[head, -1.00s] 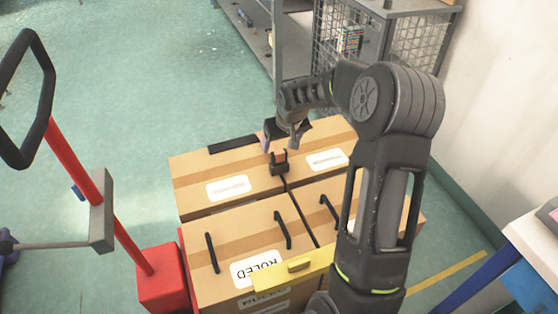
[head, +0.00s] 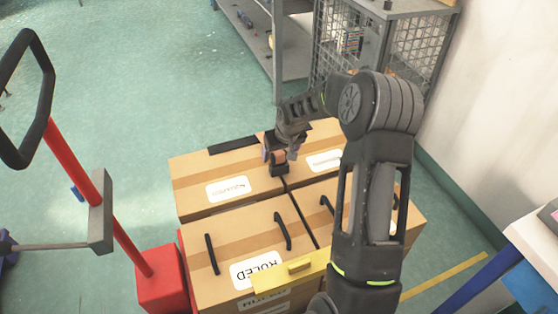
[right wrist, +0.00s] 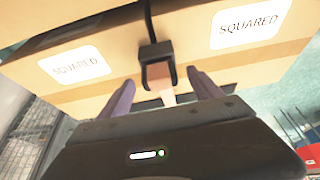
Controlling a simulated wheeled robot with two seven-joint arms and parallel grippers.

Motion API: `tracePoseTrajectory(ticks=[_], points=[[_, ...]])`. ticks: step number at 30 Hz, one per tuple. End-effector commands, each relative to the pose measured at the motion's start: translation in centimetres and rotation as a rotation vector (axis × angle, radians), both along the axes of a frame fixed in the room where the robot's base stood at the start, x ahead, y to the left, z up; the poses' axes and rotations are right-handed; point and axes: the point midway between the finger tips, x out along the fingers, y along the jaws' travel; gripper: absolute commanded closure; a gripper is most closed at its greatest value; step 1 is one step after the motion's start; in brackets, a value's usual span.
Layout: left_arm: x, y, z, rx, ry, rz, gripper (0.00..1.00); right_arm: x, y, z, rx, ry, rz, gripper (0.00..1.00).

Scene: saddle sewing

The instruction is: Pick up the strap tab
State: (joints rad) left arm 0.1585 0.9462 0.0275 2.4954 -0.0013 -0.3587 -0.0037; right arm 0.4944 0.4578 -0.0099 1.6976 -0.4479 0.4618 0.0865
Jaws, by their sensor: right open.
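The strap tab is a small pinkish-tan piece (right wrist: 160,76) hanging from a black buckle (right wrist: 155,52) on a dark strap across the cardboard boxes. In the head view the black buckle (head: 279,169) shows at the gap between the two back boxes. My right gripper (head: 274,152) is open, right at the tab. In the right wrist view the two purple-grey fingers of my right gripper (right wrist: 161,88) stand on either side of the tab, with clear space at both sides. I cannot tell whether the tab is fully between the fingertips. My left gripper is not in view.
Several boxes with black handles, one labelled RULED (head: 257,268), form a stack on a red base. A red post with a black loop handle (head: 45,100) stands at left. A wire-mesh cage shelf (head: 412,48) is behind, and a white wall is at right. Open green floor lies left.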

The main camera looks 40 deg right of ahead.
Motion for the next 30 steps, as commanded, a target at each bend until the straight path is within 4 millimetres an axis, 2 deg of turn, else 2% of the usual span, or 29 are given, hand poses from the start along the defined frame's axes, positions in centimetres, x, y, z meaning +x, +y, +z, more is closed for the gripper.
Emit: tracePoseTrajectory(ticks=[1, 5, 23, 30], points=[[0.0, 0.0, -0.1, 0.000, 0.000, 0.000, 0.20, 0.2, -0.1, -0.9, 0.002, 0.002, -0.001, 0.25], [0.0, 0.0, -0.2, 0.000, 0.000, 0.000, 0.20, 0.7, -0.2, -1.9, 0.001, 0.001, -0.001, 0.25], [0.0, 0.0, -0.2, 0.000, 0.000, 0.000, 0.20, 0.8, -0.3, -2.0, 0.000, 0.000, -0.001, 0.25], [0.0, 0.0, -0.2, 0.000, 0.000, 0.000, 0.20, 0.8, -0.3, -2.0, 0.000, 0.000, -0.001, 0.43]])
